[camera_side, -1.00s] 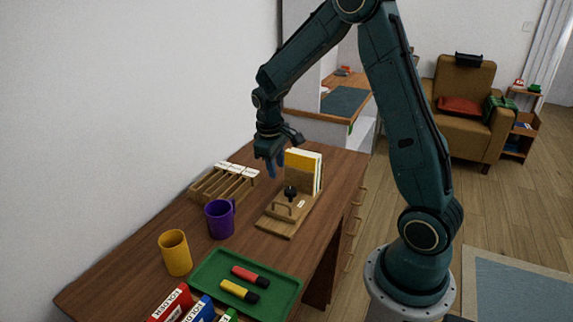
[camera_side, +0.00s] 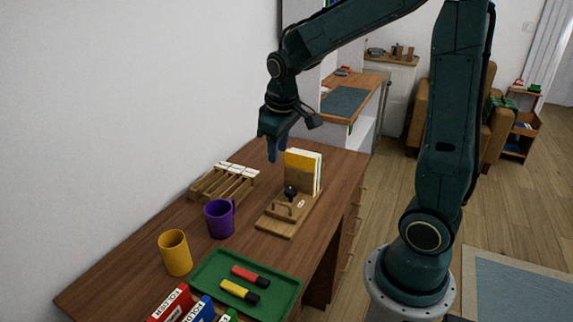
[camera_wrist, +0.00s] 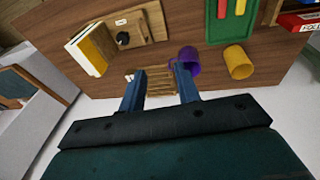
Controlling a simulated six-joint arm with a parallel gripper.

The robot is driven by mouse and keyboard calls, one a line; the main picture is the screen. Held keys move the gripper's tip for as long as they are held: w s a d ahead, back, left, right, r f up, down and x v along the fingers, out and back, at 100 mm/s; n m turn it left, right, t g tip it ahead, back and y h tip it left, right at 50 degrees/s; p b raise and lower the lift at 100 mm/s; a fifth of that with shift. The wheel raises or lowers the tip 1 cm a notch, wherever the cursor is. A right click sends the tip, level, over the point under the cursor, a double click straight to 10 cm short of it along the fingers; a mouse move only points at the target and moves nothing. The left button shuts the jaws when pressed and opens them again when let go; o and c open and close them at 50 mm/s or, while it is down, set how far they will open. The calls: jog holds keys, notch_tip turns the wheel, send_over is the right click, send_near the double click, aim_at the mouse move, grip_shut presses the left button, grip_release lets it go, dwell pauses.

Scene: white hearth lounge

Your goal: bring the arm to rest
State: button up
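My gripper (camera_side: 273,152) hangs above the back part of the desk in the side view, clear of everything on it. In the wrist view its two blue fingers (camera_wrist: 158,82) stand apart with nothing held between them. Below them, seen through the gap, is the slotted wooden rack (camera_wrist: 160,88), partly hidden by the fingers. My arm is bent, with its forearm reaching out over the desk.
On the wooden desk (camera_side: 150,250) are a wooden stand (camera_side: 275,226) with books (camera_side: 303,172), a purple mug (camera_side: 219,219), a yellow mug (camera_side: 175,253), a green tray (camera_side: 208,273) with two markers, and labelled folders (camera_side: 172,303) in front. The rack (camera_side: 207,187) stands against the wall.

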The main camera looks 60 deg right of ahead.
jog(key=s+a+r+t, duration=0.1)
jog(key=s+a+r, duration=0.1)
jog(key=s, duration=0.3)
jog(key=s+a+r+t+y, duration=0.1)
jog(key=s+a+r, duration=0.2)
jog(key=s+a, duration=0.1)
jog(key=s+a+r+t, duration=0.1)
jog(key=s+a+r, duration=0.1)
jog(key=s+a, duration=0.2)
jog(key=s, duration=0.3)
jog(key=shift+r+t+y, duration=0.25)
jog(key=shift+t+y, duration=0.05)
jog(key=shift+y, duration=0.1)
